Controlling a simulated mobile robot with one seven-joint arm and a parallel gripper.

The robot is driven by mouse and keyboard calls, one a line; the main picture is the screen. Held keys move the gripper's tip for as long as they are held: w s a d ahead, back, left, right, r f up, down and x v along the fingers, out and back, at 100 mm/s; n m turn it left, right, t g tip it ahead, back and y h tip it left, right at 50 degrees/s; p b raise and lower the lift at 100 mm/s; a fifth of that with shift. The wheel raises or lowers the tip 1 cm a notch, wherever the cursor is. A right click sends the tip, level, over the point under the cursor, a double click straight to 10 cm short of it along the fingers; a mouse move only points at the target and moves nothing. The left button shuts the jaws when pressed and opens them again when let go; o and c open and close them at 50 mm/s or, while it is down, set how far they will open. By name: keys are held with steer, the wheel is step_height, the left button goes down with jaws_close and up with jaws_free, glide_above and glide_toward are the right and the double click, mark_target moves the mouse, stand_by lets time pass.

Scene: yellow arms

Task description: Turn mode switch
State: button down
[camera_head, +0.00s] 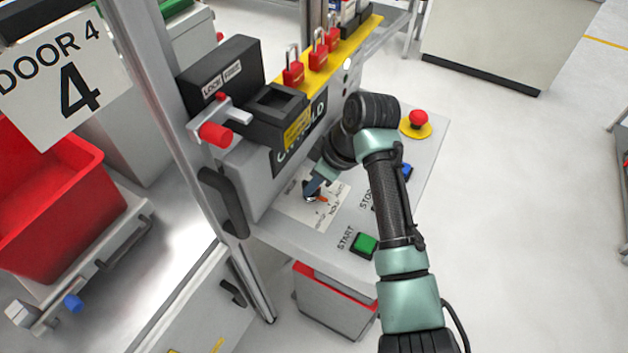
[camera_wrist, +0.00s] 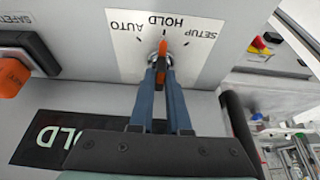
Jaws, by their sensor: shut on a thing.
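The mode switch is a small rotary knob with an orange lever (camera_wrist: 163,49) on a metal base. It sits on a white label plate (camera_wrist: 205,62) marked AUTO, HOLD and SETUP, upside down in the wrist view. The orange lever lines up roughly with the HOLD mark. My gripper (camera_wrist: 163,72) is shut on the lever, with one blue finger on each side; the fingers hide part of it. In the head view my gripper (camera_head: 311,190) reaches down to the panel, and a bit of the orange lever (camera_head: 322,199) shows beside it.
On the same panel are a green START button (camera_head: 364,244), a blue button (camera_head: 407,171) and a red emergency stop (camera_head: 418,119). A grey box with a black handle (camera_head: 226,202) and red padlocks (camera_head: 293,73) stands behind. Open floor lies to the right.

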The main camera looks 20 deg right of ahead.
steer(key=shift+r+m+p, duration=0.1)
steer(key=shift+m+p, duration=0.2)
steer(key=shift+p, duration=0.05)
steer(key=shift+a+r+m+t+h+p, duration=0.15)
steer(key=shift+m+t+h+p, duration=0.2)
steer(key=shift+m+p, duration=0.5)
steer(key=shift+m+h+p, duration=0.45)
steer(key=shift+m+p, duration=0.7)
steer(key=shift+m, duration=0.1)
steer(key=shift+m+t+h+p, duration=0.25)
steer(key=shift+m+h+p, duration=0.55)
steer(key=shift+m+p, duration=0.85)
steer(key=shift+m+b, duration=0.3)
steer(key=shift+m, duration=0.25)
steer(key=c, duration=0.9)
jaws_free()
steer(key=shift+f, duration=0.2)
steer(key=b+v, duration=0.2)
steer(key=v, duration=1.1)
steer(key=shift+a, duration=0.2)
